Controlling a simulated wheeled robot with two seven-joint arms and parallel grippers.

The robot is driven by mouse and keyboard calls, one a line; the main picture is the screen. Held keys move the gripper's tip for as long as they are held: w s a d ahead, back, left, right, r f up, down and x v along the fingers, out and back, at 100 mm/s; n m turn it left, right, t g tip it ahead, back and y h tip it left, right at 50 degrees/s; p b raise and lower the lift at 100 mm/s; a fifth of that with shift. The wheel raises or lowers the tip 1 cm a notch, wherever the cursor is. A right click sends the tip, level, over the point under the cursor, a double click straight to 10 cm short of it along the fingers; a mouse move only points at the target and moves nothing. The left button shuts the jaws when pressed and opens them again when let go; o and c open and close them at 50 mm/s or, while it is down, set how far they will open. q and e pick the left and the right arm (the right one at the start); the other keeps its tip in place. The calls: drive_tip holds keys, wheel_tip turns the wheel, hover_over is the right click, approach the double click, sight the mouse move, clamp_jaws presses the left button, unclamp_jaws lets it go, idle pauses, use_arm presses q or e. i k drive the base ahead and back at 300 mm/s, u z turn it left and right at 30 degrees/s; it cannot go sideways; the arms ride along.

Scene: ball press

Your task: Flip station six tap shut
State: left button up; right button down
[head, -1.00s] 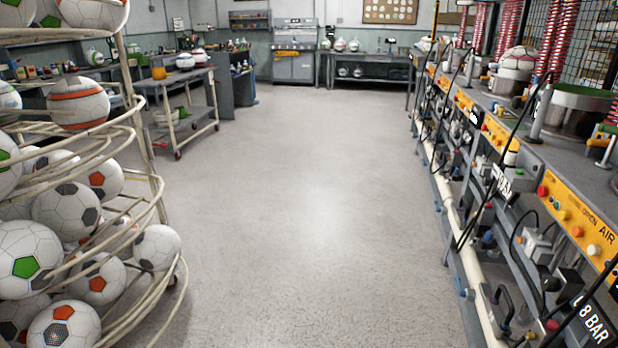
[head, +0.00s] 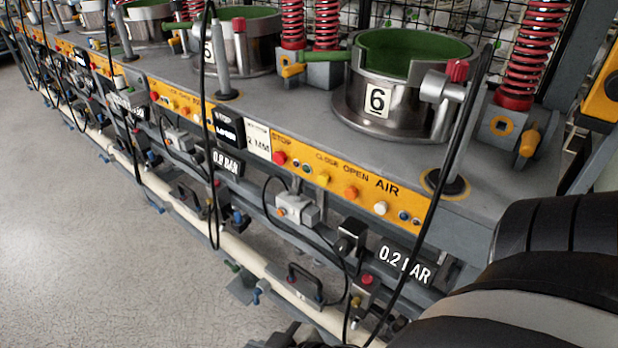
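Station six is marked by the black number 6 on a white plate (head: 377,101) on a steel pot (head: 409,108) lined in green. A clamp with a red knob (head: 457,70) sits at the pot's right side. A yellow lever (head: 293,70) shows on a grey block to its left, and a yellow handle (head: 528,141) on a block to its right. Small valves also show under the bench by the 0.2 BAR sign (head: 404,264). I cannot tell which fitting is the tap, nor whether it is shut.
The grey bench (head: 300,113) runs from far left to right, with a yellow button panel (head: 330,177) along its front. A thin black cable and a cream pipe (head: 262,262) run along the lower front. Bare floor (head: 70,230) is free at left.

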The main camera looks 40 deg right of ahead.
sight(257, 292)
drive_tip(key=z, duration=0.55)
drive_tip(key=k, duration=0.75)
drive_tip(key=u, duration=0.1)
drive_tip(key=i, duration=1.3)
